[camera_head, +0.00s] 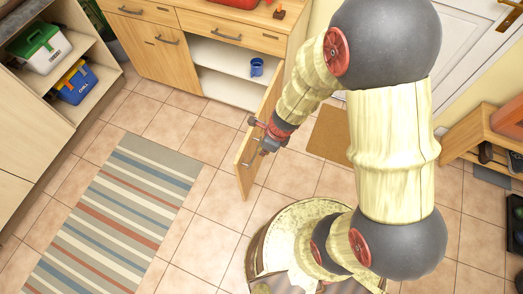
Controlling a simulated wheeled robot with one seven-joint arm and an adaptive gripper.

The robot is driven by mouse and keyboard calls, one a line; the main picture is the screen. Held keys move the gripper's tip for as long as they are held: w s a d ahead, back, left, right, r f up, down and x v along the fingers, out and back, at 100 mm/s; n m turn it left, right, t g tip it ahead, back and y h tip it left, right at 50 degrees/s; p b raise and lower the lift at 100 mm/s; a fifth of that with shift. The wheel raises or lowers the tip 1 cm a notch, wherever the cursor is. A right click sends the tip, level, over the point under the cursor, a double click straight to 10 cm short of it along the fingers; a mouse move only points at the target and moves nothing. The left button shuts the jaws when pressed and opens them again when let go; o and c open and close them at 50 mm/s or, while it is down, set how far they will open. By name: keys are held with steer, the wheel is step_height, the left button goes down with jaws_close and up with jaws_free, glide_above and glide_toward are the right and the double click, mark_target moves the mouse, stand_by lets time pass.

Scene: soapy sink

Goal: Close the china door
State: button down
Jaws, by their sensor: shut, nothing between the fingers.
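The china door (247,172) is a light wooden cabinet door standing wide open, out from the right side of the cabinet (170,62) into the room. The cabinet's open compartment shows white shelves, with a blue mug (257,67) on the upper one. My gripper (264,151) is shut and empty at the door's right face, near its free end. I cannot tell whether it touches the door. My arm hides part of the door's upper right side.
A striped rug (115,215) lies on the tiled floor at left. A brown doormat (331,135) lies behind my arm, and a wooden bench (470,140) stands at right. Bins (75,84) sit on shelves at upper left. The floor left of the door is clear.

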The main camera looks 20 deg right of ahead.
steer(key=shift+w+a+f+b, duration=0.55)
steer(key=shift+a+f+b, duration=0.15)
steer(key=shift+f, duration=0.45)
steer(key=shift+w+a+f+b, duration=0.6)
steer(key=shift+a+f, duration=0.25)
steer(key=shift+f, duration=0.25)
steer(key=shift+w+a+f+b, duration=0.55)
steer(key=shift+a+f+b, duration=0.15)
steer(key=shift+f, duration=0.45)
steer(key=shift+a, duration=0.1)
